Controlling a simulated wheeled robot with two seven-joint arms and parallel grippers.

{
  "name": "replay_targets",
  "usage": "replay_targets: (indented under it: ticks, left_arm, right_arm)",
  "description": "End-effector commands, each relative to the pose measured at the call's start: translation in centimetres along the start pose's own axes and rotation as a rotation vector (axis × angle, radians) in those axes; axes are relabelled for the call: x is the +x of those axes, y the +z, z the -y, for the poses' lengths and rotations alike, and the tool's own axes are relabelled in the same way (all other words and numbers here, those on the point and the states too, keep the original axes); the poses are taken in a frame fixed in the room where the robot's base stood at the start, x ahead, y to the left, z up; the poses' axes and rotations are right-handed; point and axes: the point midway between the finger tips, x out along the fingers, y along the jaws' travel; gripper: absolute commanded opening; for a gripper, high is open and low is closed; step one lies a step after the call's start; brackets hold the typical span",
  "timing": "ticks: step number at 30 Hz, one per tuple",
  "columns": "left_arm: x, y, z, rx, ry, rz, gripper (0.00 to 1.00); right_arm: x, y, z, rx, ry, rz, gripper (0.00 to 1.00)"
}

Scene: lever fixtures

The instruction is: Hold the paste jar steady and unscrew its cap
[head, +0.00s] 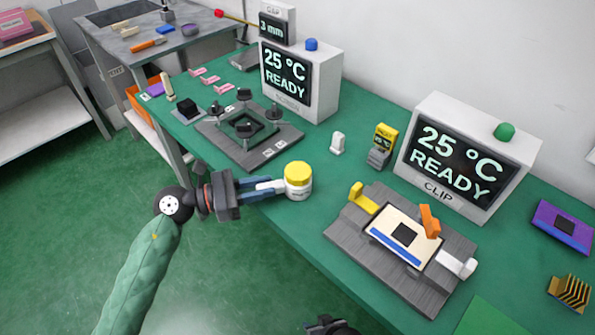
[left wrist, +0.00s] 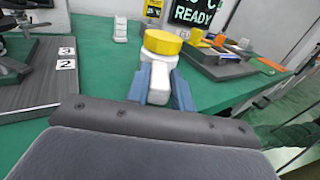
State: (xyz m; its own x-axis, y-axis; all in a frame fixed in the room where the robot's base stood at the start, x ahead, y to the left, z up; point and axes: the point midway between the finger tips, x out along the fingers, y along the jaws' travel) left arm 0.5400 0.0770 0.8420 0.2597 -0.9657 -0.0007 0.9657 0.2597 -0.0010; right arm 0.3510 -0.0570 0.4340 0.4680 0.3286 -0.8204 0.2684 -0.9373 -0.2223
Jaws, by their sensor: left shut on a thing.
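The paste jar (head: 299,190) is white with a yellow cap (head: 298,171) on top. It stands upright at the front edge of the green table.
Right of the jar, a grey fixture (head: 365,225) carries a board, with yellow, orange and white levers. Behind left is a dark fixture plate (head: 285,134). A small white object (head: 337,143) and yellow meter (head: 382,145) stand behind. Two READY displays (head: 325,85) (head: 500,150) stand at the back.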

Motion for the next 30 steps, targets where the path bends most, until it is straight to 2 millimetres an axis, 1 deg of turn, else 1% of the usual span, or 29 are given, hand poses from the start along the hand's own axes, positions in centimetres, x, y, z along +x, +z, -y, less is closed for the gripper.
replay_targets:
  ticks: [7,8,9,11,12,20,23,26,30]
  left_arm:
    - [0.0,0.0,0.0,0.000,0.000,0.000,0.00]
    - [0.0,0.0,0.0,0.000,0.000,0.000,0.27]
    - [0.0,0.0,0.0,0.000,0.000,0.000,0.35]
    - [0.0,0.0,0.0,0.000,0.000,0.000,0.47]
    - [0.0,0.0,0.0,0.000,0.000,0.000,0.49]
    - [-0.1,0.0,0.0,0.000,0.000,0.000,0.49]
    - [-0.5,-0.1,0.0,-0.001,0.001,-0.001,0.49]
    - [-1.6,-0.1,0.0,0.000,0.001,-0.002,0.49]
    - [-4.0,-0.2,0.0,-0.002,0.002,-0.004,0.49]
  right_arm:
    - [0.0,-0.1,0.0,-0.001,0.000,-0.001,0.36]
    - [0.0,-0.1,-0.1,-0.001,0.001,-0.001,0.36]
    - [0.1,-0.1,-0.2,-0.001,0.002,-0.001,0.36]
    - [0.1,-0.1,-0.2,-0.001,0.003,0.000,0.36]
    - [0.1,-0.1,-0.2,-0.001,0.002,0.000,0.36]
    - [0.0,-0.1,-0.1,-0.001,0.001,0.000,0.36]
    - [0.0,-0.1,-0.1,-0.001,0.001,0.000,0.36]
    - [0.0,0.0,0.0,0.000,0.000,0.000,0.36]
    - [0.0,0.0,0.0,0.000,0.000,0.000,0.36]
